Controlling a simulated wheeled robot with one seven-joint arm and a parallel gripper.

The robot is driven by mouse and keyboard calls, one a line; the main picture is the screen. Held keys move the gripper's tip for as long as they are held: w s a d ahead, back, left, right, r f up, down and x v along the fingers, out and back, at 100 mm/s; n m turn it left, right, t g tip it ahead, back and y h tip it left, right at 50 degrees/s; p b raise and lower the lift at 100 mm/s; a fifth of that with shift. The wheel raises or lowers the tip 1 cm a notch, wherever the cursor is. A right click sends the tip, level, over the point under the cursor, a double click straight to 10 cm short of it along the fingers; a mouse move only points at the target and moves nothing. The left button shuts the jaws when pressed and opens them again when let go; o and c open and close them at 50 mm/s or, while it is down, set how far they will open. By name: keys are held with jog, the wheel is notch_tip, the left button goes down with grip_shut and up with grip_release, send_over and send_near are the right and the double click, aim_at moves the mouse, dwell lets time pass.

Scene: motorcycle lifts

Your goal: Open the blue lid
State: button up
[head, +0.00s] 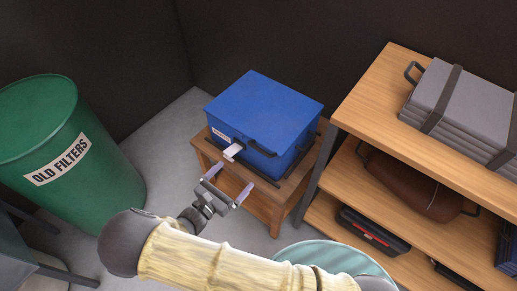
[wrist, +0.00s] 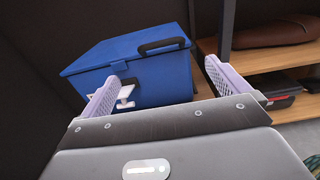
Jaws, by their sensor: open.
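A blue box with a flat blue lid (head: 264,101) sits shut on a small wooden stand (head: 262,203). A dark handle (head: 262,148) is on its front, and a white latch-like piece (head: 233,150) sticks out at the front left. In the wrist view the lid (wrist: 125,45) lies beyond the fingers, with the dark handle (wrist: 161,46) at upper right and the white piece (wrist: 125,96) beside the left finger. My gripper (head: 229,183) is open and empty, in front of the box and apart from the handle. The wrist view shows both pale fingers (wrist: 160,87) spread.
A wooden shelf unit (head: 400,155) stands close on the right, holding grey cases (head: 452,105), a brown bag (head: 410,185) and a black case (head: 373,232). A green drum labelled OLD FILTERS (head: 60,140) stands left. Dark walls are behind. Bare floor (head: 165,140) lies between drum and stand.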

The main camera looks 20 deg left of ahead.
aim_at(259, 149)
jog(key=x, duration=1.3)
jog(key=shift+w+d, duration=0.2)
jog(key=shift+w, duration=0.15)
jog(key=shift+c, duration=0.4)
